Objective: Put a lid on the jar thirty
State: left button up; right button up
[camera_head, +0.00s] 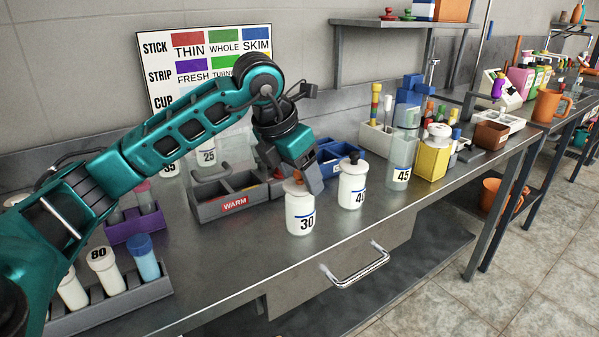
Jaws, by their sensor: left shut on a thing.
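The white jar thirty (301,219) stands upright near the front edge of the bench, its black "30" facing me. An orange-brown lid (294,187) is at its mouth; whether it is fully seated I cannot tell. My left gripper (306,182) reaches down from above and is shut on the lid, its fingers partly hiding the lid's top. My right gripper is not in view.
A grey "WARM" tray (234,206) lies behind left. A bottle marked 45 (400,165) stands farther right. A vial rack (110,308) is front left. The bench front is clear.

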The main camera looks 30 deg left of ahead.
pick_arm(q)
jog(key=o, duration=0.8)
jog(key=shift+o, duration=1.4)
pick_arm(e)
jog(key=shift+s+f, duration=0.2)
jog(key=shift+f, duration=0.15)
pick_arm(q)
jog(key=shift+r, duration=0.1)
jog(key=p+v, duration=0.2)
jog(key=v, duration=1)
jog(key=shift+s+r, duration=0.2)
jog(key=shift+r, duration=0.1)
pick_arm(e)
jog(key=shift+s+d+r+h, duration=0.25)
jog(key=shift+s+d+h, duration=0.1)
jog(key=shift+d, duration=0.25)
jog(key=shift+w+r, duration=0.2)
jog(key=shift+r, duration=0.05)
